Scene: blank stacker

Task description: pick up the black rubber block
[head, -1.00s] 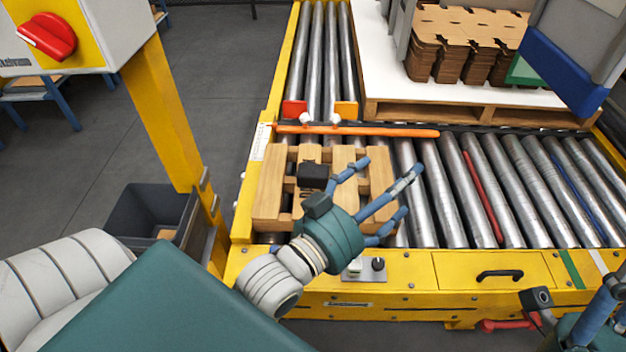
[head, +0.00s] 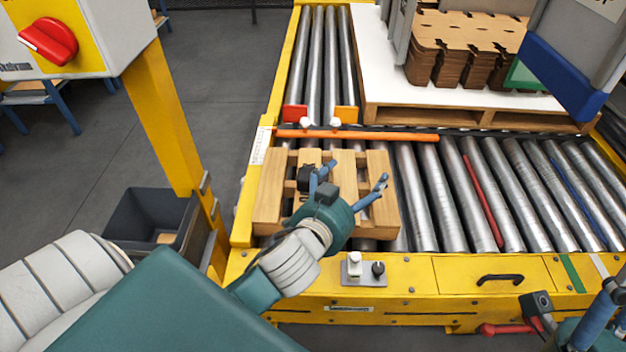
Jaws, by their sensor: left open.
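The black rubber block (head: 304,178) sits on the small wooden pallet (head: 268,196), left of the pallet's middle. Part of it is hidden behind a blue finger of my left gripper. My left gripper (head: 350,178) is open, with its blue fingers spread over the pallet, just right of the block. Nothing shows between the fingers, and I cannot tell if the finger by the block touches it. My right gripper (head: 598,322) is only partly in view at the lower right corner, and its jaws cannot be read.
The pallet lies on metal rollers (head: 425,200) inside a yellow frame (head: 420,270). An orange bar (head: 370,135) runs behind it. A control box with a red knob (head: 48,41) stands on a yellow post at left. Cardboard stacks (head: 470,40) stand at the back right.

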